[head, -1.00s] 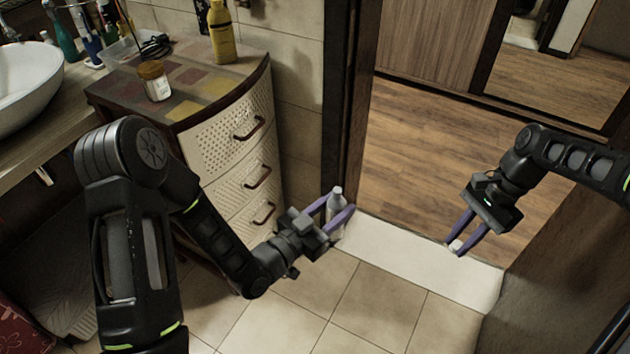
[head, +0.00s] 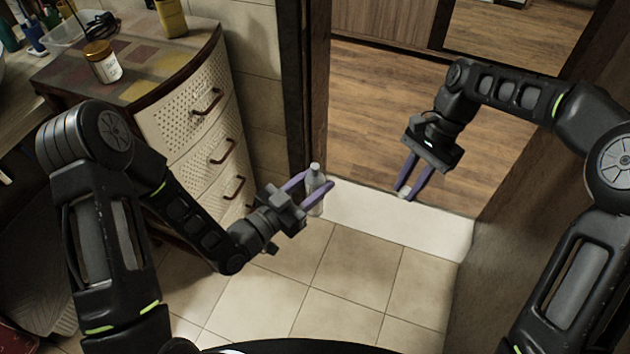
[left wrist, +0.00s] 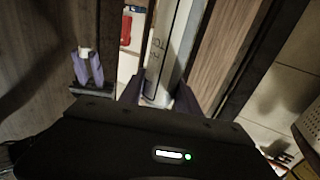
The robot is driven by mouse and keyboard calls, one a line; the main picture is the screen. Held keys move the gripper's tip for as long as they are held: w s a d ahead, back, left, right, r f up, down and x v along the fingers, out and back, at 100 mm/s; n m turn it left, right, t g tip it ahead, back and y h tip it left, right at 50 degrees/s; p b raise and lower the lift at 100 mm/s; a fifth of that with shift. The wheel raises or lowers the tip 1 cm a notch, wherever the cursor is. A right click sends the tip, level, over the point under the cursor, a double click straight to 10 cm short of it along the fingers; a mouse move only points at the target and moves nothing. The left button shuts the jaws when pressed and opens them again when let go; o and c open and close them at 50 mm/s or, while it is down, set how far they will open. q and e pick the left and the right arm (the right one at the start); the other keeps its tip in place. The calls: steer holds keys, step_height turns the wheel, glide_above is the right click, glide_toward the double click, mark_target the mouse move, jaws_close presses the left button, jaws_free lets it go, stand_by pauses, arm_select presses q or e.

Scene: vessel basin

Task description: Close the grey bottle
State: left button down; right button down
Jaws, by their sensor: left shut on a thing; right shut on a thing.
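The grey bottle (head: 316,179) is held upright between the purple fingers of my left gripper (head: 320,182), in front of the door frame in the head view. Its narrow top points up. In the left wrist view, part of the bottle (left wrist: 156,98) shows between the fingers, mostly hidden by the gripper body. My right gripper (head: 405,193) points down, to the right of the bottle and apart from it. It is shut on a small white piece, seemingly the cap (head: 404,192). The cap also shows in the left wrist view (left wrist: 84,53).
A cream drawer cabinet (head: 190,115) stands left of my left gripper, with a jar (head: 103,62) and a yellow bottle (head: 171,17) on top. The dark door frame (head: 308,90) rises behind the grey bottle. A brown wall or door (head: 500,220) is at right. The tiled floor below is clear.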

steer(key=w+a+r+n, duration=0.1)
steer(key=a+r, duration=0.3)
steer(key=a, duration=0.5)
step_height(320, 180, up, 8)
steer(key=f+m+t, duration=0.1)
steer(key=m, duration=0.4)
glide_above(313, 166)
steer(key=d, duration=0.1)
steer(key=shift+w+r+y, duration=0.15)
steer(key=shift+r+y, duration=0.1)
steer(key=shift+y, duration=0.15)
steer(key=shift+m+t, duration=0.3)
steer(key=shift+m, duration=0.1)
steer(key=shift+f, duration=0.2)
steer(key=shift+f, duration=1.85)
steer(key=shift+a+f, duration=0.1)
steer(key=shift+f, duration=0.75)
steer(key=shift+f, duration=0.6)
